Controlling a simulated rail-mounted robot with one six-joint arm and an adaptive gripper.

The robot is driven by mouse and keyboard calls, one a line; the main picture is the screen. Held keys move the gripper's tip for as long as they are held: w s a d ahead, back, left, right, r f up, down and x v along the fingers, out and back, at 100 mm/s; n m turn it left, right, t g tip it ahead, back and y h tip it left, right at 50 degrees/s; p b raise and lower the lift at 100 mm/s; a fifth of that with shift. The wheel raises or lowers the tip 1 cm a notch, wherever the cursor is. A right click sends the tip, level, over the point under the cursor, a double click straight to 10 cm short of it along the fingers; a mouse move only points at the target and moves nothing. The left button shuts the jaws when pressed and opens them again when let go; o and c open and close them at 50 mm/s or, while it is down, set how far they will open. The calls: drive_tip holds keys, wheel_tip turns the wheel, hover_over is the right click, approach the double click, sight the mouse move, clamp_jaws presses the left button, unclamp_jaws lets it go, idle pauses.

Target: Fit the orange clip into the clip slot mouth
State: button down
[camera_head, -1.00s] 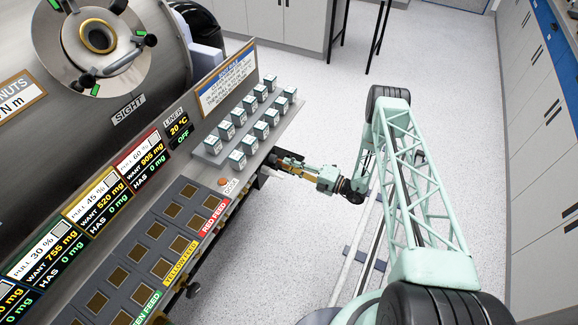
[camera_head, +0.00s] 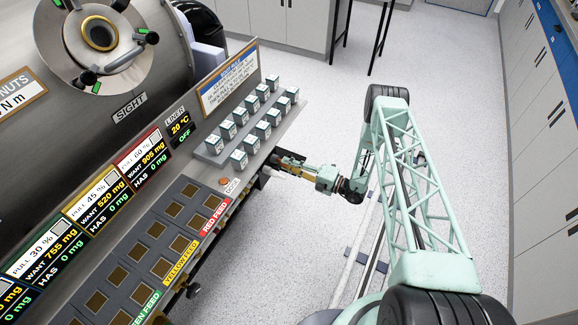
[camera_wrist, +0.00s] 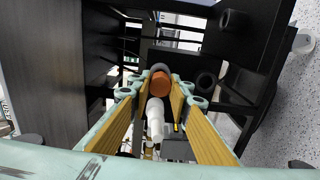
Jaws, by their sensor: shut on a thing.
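My gripper (camera_wrist: 155,92) has long yellow-brown finger pads and is shut on an orange, round-ended piece, which I take as the orange clip (camera_wrist: 160,84). The clip shows between the fingertips in the wrist view, with a white cylinder (camera_wrist: 155,118) nearer the camera between the fingers. In the head view my gripper (camera_head: 286,163) is at the front edge of the bench, just right of the small label by the red feed. The clip is too small to make out there. Dark framework lies close beyond the fingertips; I cannot tell which opening is the clip slot mouth.
Black frame parts (camera_wrist: 262,60) with round ends surround the fingertips closely. A dark panel (camera_wrist: 45,70) stands on the left in the wrist view. In the head view, several white-and-green boxes (camera_head: 239,159) stand on the bench above the gripper. The floor (camera_head: 300,240) is open.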

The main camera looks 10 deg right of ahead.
drive_tip(key=shift+b+x, duration=0.65)
drive_tip(key=shift+x, duration=0.5)
drive_tip(key=c, duration=2.3)
unclamp_jaws()
drive_tip(key=shift+d, duration=0.1)
drive_tip(key=shift+v, duration=5.95)
